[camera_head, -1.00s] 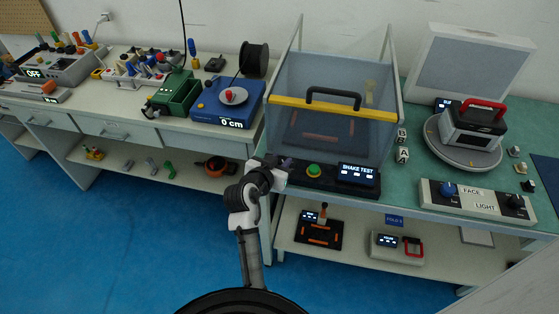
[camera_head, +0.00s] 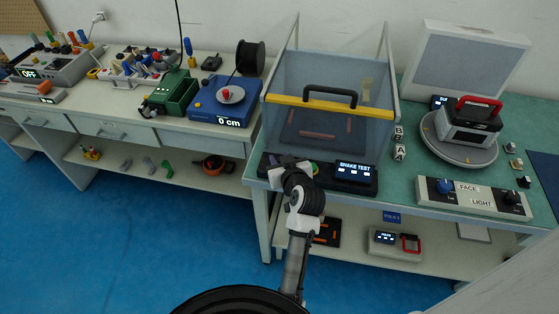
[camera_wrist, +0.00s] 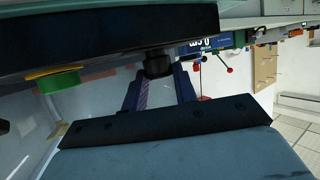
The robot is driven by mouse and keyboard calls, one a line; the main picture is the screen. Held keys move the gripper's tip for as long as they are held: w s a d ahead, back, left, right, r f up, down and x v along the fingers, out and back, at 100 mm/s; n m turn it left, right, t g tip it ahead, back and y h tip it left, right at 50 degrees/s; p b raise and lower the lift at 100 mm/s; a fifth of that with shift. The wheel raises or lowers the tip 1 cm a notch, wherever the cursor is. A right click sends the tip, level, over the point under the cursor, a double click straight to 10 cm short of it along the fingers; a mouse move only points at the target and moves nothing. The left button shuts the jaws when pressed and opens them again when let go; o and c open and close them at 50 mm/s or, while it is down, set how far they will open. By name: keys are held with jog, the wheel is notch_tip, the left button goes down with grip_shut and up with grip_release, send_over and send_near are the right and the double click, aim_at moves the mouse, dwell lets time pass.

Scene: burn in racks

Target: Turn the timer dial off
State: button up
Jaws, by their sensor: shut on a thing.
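The timer dial (camera_wrist: 157,62) is a small black knob on the front of the dark control panel (camera_wrist: 95,32). In the wrist view it sits between the two fingertips of my gripper (camera_wrist: 161,72), which is shut on it. In the head view my gripper (camera_head: 285,163) is at the left end of the SHAKE TEST panel (camera_head: 345,184) and hides the dial. The panel's display is lit. The dial's pointer setting cannot be read.
A green button with a yellow ring (camera_wrist: 60,80) is beside the dial. The clear shaker box with a yellow bar (camera_head: 330,108) stands behind the panel. A FACE LIGHT panel (camera_head: 471,197) is at the right. The blue floor in front is clear.

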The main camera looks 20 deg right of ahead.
jog(key=n+y, duration=0.1)
jog(key=n+y+b, duration=0.1)
jog(key=n+y, duration=0.1)
jog(key=n+y+b, duration=0.1)
jog(key=y, duration=0.1)
jog(key=shift+d+f+g, duration=0.1)
jog(key=shift+d+g, duration=0.2)
jog(key=shift+d, duration=0.1)
jog(key=shift+w+d+n+g+y+b, duration=0.1)
jog(key=shift+n+g+y+b, duration=1.05)
jog(key=shift+n+y, duration=0.9)
jog(key=o, duration=1)
jog(key=b+v, duration=0.1)
jog(key=v, duration=1.2)
jog(key=shift+s+d, duration=0.25)
jog(key=shift+d, duration=0.1)
